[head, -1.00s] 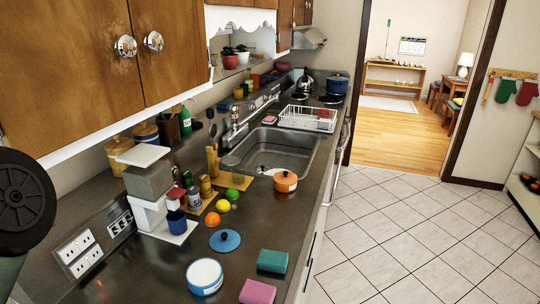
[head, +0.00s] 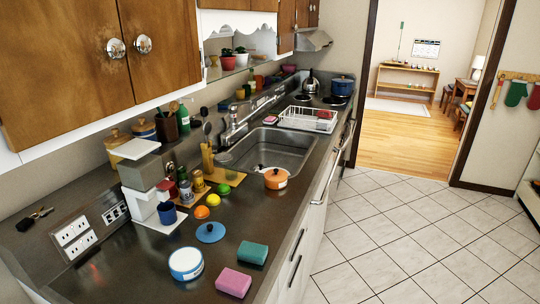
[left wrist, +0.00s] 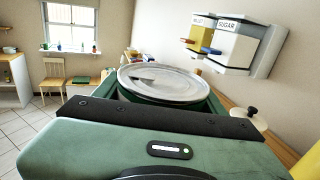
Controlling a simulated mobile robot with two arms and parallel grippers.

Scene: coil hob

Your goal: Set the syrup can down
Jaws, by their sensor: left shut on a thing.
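The syrup can (left wrist: 163,78) shows in the left wrist view as a round pale metal top, close in front of the wrist. My left gripper (left wrist: 165,95) is shut on it, with green finger parts at either side. The can's label and lower side are hidden, and I cannot tell what is beneath it. Neither the held can nor my left gripper shows in the head view. My right gripper is not in either view.
The dark counter (head: 130,262) has bare room at its near left. A blue lid (head: 210,232), white-and-blue tin (head: 186,264), pink sponge (head: 233,282) and green sponge (head: 252,252) lie near the front.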

